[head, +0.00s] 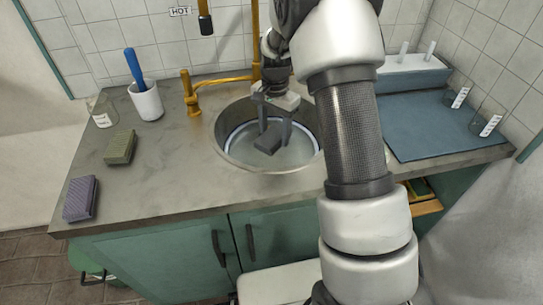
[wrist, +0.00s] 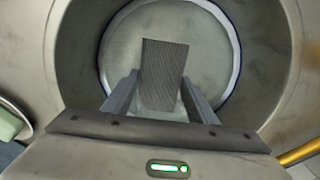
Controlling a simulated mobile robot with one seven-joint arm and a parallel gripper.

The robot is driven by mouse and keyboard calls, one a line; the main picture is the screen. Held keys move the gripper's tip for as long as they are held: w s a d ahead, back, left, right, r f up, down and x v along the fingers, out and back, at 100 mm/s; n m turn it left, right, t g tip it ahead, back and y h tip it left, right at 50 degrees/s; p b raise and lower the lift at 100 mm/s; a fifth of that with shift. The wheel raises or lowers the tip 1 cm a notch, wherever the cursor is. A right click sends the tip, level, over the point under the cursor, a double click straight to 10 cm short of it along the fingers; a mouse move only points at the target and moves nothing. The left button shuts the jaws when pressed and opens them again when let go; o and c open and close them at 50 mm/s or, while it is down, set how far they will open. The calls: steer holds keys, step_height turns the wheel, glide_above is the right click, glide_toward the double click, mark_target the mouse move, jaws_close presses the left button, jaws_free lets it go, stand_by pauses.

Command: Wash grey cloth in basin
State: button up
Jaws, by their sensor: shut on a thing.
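The grey cloth (head: 268,142) is a folded block inside the round metal basin (head: 226,128). My gripper (head: 274,130) reaches down into the basin with its fingers on either side of the cloth and is shut on it. In the wrist view the ribbed grey cloth (wrist: 163,75) stands out between the two fingers (wrist: 158,95). The basin floor with its pale round ring (wrist: 232,50) lies below it. I cannot tell whether the cloth touches the basin floor or any water.
A brass tap (head: 192,92) stands left of the basin. A white cup (head: 147,102) with a blue-handled tool, a green sponge (head: 120,147) and a purple sponge (head: 80,198) are on the left counter. A blue mat (head: 430,125) and glass beakers (head: 487,118) are at right.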

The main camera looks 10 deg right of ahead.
step_height(320, 180, up, 12)
steer(key=p, duration=0.8)
steer(key=shift+f, duration=0.15)
